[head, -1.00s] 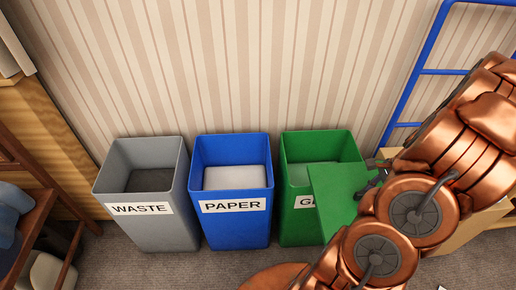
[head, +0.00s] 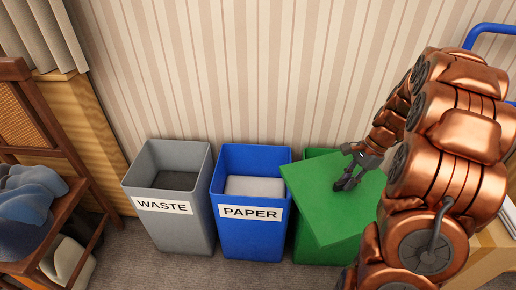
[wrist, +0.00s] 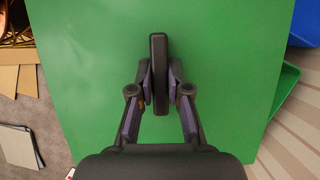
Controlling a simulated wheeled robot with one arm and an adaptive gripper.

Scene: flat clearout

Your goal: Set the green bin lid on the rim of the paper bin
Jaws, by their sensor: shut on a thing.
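The green bin lid (head: 325,207) is a flat square panel, held tilted over the green bin and hiding most of it. My gripper (head: 348,180) is shut on the dark bar handle (wrist: 159,75) in the middle of the lid. In the wrist view the lid (wrist: 90,60) fills most of the picture. The blue paper bin (head: 252,236), labelled PAPER, stands open to the left of the lid, with pale paper (head: 254,188) inside below the rim. The lid is apart from the paper bin's label face.
The grey waste bin (head: 168,228) stands left of the paper bin. The green bin (head: 318,252) stands right of it, under the lid. A wooden chair with blue cloth (head: 28,195) is at far left. A striped wall is close behind the bins.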

